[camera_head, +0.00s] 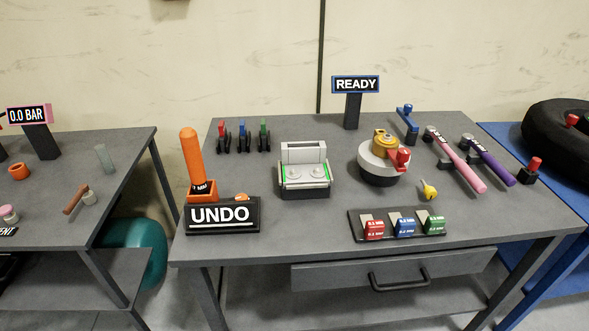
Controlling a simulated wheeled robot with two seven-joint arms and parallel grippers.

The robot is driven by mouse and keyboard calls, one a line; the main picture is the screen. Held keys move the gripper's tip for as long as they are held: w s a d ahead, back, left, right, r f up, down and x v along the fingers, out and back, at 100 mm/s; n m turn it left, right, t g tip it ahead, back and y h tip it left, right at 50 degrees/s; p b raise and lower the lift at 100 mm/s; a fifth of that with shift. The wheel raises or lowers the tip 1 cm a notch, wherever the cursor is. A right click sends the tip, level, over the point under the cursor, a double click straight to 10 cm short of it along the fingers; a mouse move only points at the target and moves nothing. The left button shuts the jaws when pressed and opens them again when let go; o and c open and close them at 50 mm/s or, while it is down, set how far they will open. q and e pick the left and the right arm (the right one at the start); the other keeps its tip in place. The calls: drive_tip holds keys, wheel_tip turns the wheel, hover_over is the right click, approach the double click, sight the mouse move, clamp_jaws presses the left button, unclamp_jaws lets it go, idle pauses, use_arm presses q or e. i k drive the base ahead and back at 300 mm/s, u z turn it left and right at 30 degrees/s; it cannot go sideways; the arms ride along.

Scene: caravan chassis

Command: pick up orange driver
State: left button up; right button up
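An upright tool with a thick orange handle (192,155) stands at the left of the main table, in an orange base just behind the black UNDO sign (222,215). A small dark label with partly unreadable white print is at its foot. I cannot tell for sure whether this is the orange driver or a lever belonging to the sign. A smaller tool with an orange-brown handle (75,199) lies on the left table, beside a grey cylinder. Neither of my grippers shows in the head view.
The main table (300,227) also holds a grey device with green lights (304,174), a round white fixture (383,160), a tray of coloured blocks (398,225), a pink-handled tool (458,163) and a purple-handled one (489,160). A READY sign (355,85) stands behind.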

sight(190, 145)
drive_tip(key=u, duration=0.1)
drive_tip(key=k, duration=0.45)
drive_tip(key=u, duration=1.5)
drive_tip(key=i, duration=0.85)
drive_tip(key=z, duration=0.35)
